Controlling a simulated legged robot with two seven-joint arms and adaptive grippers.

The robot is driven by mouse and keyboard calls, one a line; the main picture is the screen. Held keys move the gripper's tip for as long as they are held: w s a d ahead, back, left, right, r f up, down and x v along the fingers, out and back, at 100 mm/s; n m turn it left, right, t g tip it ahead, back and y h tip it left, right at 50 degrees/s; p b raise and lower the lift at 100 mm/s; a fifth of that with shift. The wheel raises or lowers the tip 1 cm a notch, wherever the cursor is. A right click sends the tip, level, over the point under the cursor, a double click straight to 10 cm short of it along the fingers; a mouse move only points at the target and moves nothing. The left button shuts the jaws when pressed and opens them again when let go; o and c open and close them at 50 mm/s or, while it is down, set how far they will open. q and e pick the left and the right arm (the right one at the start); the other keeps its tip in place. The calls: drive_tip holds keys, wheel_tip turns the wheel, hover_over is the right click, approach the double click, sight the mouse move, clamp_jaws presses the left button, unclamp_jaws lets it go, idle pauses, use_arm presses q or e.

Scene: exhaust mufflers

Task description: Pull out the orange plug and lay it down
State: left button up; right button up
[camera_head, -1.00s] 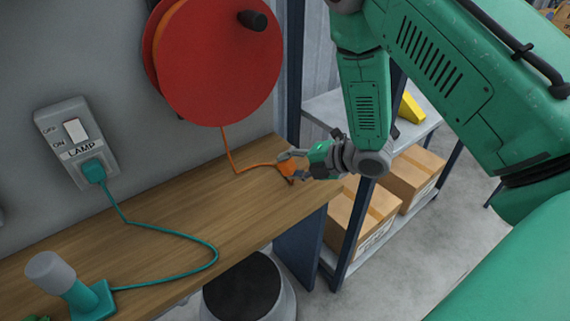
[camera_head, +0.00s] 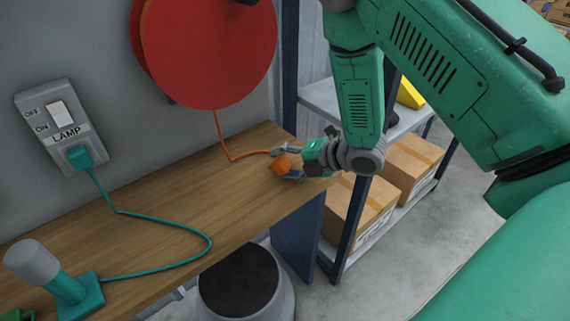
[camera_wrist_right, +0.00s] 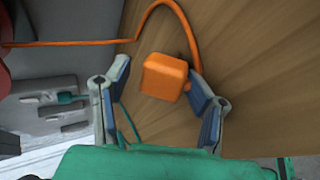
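The orange plug (camera_head: 283,164) is a small block on an orange cord, at the far right end of the wooden workbench. It is out of any socket. My right gripper (camera_head: 287,164) reaches it from the right, with its fingers spread around it. In the wrist view the plug (camera_wrist_right: 165,77) sits between the open fingers (camera_wrist_right: 160,100), clear of the left finger and close to the right one. I cannot tell whether it touches the right finger. The plug appears to rest on or just above the wood. My left gripper is not in view.
The orange cord runs up to a red reel (camera_head: 205,50). A wall outlet marked LAMP (camera_head: 60,125) holds a teal plug (camera_head: 80,156), whose cord leads to a teal lamp (camera_head: 70,295). A shelf with cardboard boxes (camera_head: 410,165) stands right. The bench middle (camera_head: 150,190) is clear.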

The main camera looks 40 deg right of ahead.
drive_tip(key=shift+s+a, duration=0.15)
drive_tip(key=shift+a, duration=0.5)
drive_tip(key=shift+s+d+r, duration=0.1)
drive_tip(key=shift+s+d, duration=0.1)
drive_tip(key=shift+d, duration=0.15)
drive_tip(key=v, duration=0.4)
drive_tip(key=shift+s+d+r, duration=0.1)
drive_tip(key=shift+s+d, duration=0.05)
drive_tip(key=shift+d, duration=0.2)
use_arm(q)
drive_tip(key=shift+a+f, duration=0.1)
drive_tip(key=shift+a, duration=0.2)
use_arm(e)
drive_tip(key=v, duration=0.6)
drive_tip(key=shift+s+a+r, duration=0.25)
drive_tip(key=shift+s+r, duration=0.05)
drive_tip(key=shift+s, duration=0.05)
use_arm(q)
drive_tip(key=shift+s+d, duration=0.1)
use_arm(e)
drive_tip(key=shift+s+d, duration=0.1)
